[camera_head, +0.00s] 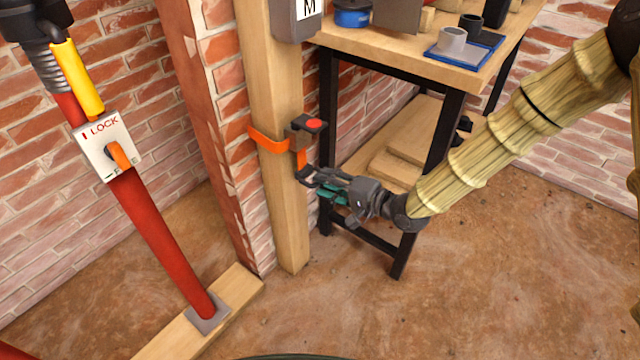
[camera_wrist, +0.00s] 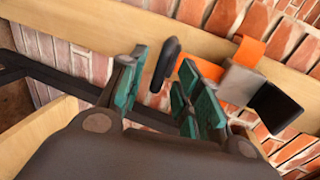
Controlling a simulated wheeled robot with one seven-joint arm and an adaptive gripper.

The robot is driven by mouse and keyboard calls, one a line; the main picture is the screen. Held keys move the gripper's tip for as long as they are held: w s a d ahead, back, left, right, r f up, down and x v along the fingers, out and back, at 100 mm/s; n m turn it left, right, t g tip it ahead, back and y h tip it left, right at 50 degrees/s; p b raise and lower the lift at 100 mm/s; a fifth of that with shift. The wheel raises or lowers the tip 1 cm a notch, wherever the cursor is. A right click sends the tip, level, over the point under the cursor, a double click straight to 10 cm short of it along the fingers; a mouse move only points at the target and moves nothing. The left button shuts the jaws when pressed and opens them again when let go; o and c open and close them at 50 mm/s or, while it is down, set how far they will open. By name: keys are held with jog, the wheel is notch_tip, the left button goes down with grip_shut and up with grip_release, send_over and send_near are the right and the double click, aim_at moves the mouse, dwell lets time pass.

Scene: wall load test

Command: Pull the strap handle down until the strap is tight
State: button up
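The wrist view also shows the handle (camera_wrist: 166,64), the strap (camera_wrist: 248,52) and the buckle (camera_wrist: 241,82). My gripper (camera_head: 325,185) is open at the handle, right of the post. In the wrist view its teal fingers (camera_wrist: 160,92) stand apart, with the handle between or just beyond their tips. Contact is not clear.
A workbench (camera_head: 440,72) with black legs stands right of the post, close to my gripper; its top holds several items. A red prop (camera_head: 160,235) with a LOCK plate (camera_head: 108,146) stands at left. The dirt floor (camera_head: 480,270) in front is clear.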

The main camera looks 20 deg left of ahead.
jog(key=shift+b+x, duration=0.3)
jog(key=shift+x, duration=1.1)
